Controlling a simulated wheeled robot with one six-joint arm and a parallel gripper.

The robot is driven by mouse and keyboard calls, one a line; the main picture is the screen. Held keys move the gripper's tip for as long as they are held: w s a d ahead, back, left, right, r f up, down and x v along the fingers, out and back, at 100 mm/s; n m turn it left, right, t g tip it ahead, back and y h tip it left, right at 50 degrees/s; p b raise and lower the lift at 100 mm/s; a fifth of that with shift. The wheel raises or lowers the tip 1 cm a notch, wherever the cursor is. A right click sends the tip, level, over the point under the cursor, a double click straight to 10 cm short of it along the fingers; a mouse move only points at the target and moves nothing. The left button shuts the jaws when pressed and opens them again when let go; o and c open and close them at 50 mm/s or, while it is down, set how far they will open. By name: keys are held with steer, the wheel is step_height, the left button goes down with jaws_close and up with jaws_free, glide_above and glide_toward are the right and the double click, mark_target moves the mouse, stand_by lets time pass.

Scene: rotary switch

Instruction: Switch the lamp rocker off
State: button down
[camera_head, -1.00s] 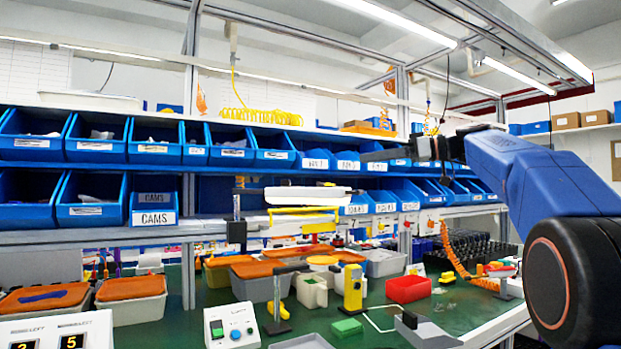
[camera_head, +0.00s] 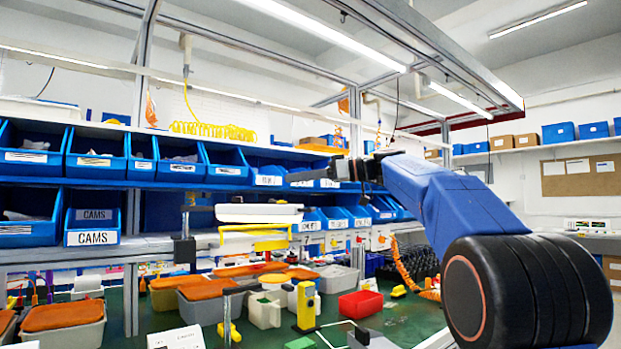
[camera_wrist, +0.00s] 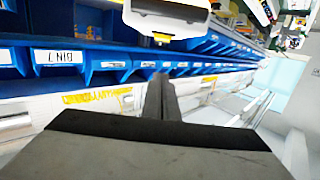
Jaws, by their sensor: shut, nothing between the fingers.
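My gripper (camera_head: 300,176) is shut and empty, held out in front of the blue shelf bins in the head view. Its dark fingers lie together in the wrist view (camera_wrist: 161,98). A white bar-shaped fixture (camera_head: 258,213), which may be the lamp, is below and left of the gripper, with a yellow frame under it. A white housing with a small yellow tab (camera_wrist: 165,16) is at the top of the wrist view, apart from the fingers. I cannot tell whether it is the same fixture. I cannot make out the lamp rocker in either view.
Blue bins (camera_head: 96,152) fill two shelf rows. Below, the green bench (camera_head: 378,322) holds grey boxes with orange lids (camera_head: 64,317), a red tray (camera_head: 360,303) and a yellow upright block (camera_head: 306,306). A white box (camera_head: 177,339) is cut off at the bottom edge.

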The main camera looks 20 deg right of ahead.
mark_target(278, 201)
steer(key=x, duration=0.2)
steer(key=shift+w+a, duration=0.15)
steer(key=shift+a, duration=0.2)
steer(key=f, duration=0.2)
steer(key=shift+w+a+f, duration=0.2)
steer(key=shift+a+f, duration=0.1)
steer(key=shift+f, duration=0.75)
steer(key=shift+w+a, duration=0.1)
